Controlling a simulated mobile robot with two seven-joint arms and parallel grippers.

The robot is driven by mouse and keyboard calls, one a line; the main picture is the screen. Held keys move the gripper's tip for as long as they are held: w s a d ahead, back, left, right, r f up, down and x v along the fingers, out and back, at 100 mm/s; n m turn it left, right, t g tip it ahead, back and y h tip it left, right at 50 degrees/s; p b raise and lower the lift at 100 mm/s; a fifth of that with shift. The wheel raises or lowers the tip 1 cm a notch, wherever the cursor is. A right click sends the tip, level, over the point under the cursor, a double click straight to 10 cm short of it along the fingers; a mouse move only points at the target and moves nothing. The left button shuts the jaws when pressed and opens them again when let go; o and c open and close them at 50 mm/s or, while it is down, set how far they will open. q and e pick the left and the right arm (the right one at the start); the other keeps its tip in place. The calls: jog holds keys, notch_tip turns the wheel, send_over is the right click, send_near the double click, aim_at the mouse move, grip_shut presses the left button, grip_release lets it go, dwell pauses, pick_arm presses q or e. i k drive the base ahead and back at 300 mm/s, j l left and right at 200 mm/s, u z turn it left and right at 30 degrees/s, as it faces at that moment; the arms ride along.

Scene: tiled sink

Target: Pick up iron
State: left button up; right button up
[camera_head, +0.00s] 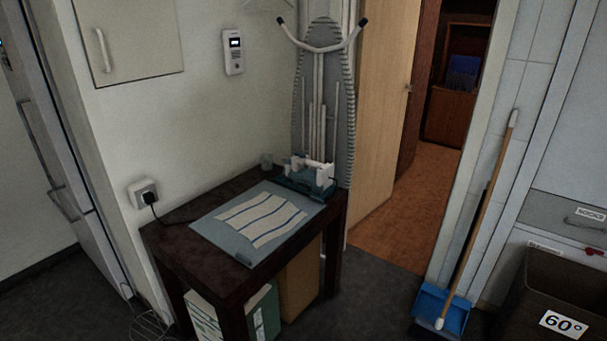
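The iron (312,175) appears as a small teal and white item at the back right corner of a dark wooden table (185,245). It sits on or against a dark teal base, and at this size I cannot tell the two apart clearly. Neither of my grippers shows in the head view.
A pale blue mat (225,232) with a striped cloth (262,218) covers the table middle. An ironing board (325,90) leans on the wall behind. A plug (149,197) sits in the wall socket. Boxes stand under the table. A broom (480,215), dustpan (430,302) and brown bin (545,290) stand right.

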aim_at(315, 182)
jog(key=u, duration=0.6)
jog(key=i+l+u, duration=0.25)
jog(key=l+u, duration=0.25)
jog(key=i+l+u, duration=0.2)
jog(key=l, duration=0.15)
jog(key=i+l+u, duration=0.15)
jog(key=l, duration=0.3)
jog(key=l+u, duration=0.15)
jog(key=l, duration=0.3)
jog(key=i+l, duration=0.1)
jog(key=l, duration=0.3)
jog(key=i+l, duration=0.1)
jog(key=l, duration=0.7)
jog(key=i+l, duration=0.15)
jog(key=l, duration=0.25)
